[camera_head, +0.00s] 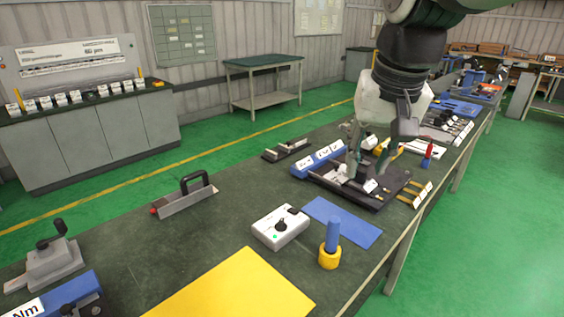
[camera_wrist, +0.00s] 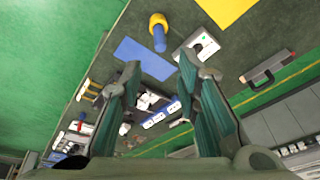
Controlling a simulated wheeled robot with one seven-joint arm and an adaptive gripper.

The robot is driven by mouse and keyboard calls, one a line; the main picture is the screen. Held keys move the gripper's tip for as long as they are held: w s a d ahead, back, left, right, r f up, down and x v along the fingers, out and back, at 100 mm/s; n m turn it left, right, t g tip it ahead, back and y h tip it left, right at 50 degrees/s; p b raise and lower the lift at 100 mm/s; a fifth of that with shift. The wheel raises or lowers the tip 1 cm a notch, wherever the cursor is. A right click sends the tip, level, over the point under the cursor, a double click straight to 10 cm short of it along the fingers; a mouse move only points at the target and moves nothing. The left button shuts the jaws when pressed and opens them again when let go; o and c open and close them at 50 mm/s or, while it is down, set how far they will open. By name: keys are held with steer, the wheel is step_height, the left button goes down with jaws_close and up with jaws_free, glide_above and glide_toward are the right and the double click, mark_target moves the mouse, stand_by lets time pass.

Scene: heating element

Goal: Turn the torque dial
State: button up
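A white box with a black knob (camera_head: 281,226) on top stands near the middle of the workbench. It also shows in the wrist view (camera_wrist: 203,43), near the right fingertip in the picture. This is the dial I can see; I cannot read its markings. A blue block with an "Nm" label (camera_head: 30,308) is cut off at the lower left of the head view. My gripper (camera_head: 368,160) is over the dark tray farther along the bench, apart from the white box. Its fingers are spread and empty in the wrist view (camera_wrist: 159,68).
A yellow sheet (camera_head: 232,287) is in front. A dark tray (camera_head: 330,181) and a labelled blue block (camera_head: 318,160) are near my gripper. A black-handled tool (camera_head: 185,200) lies left.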

steer(key=w+a+f+g+b, duration=0.1)
steer(key=w+a+f+b, duration=0.2)
steer(key=w, duration=0.4)
steer(key=w+a+f+g+b, duration=0.1)
steer(key=w+a+f, duration=0.3)
steer(key=w+f, duration=0.25)
steer(key=m+g+b, duration=0.1)
steer(key=m+b, duration=0.1)
steer(key=b, duration=0.1)
glide_toward(281, 222)
steer(key=f, duration=0.4)
steer(key=f+p, duration=0.1)
steer(key=f, duration=0.3)
steer(key=shift+a+f, duration=0.2)
steer(key=shift+f, duration=0.15)
steer(key=shift+c, duration=0.6)
steer(key=shift+w, duration=0.1)
jaws_close()
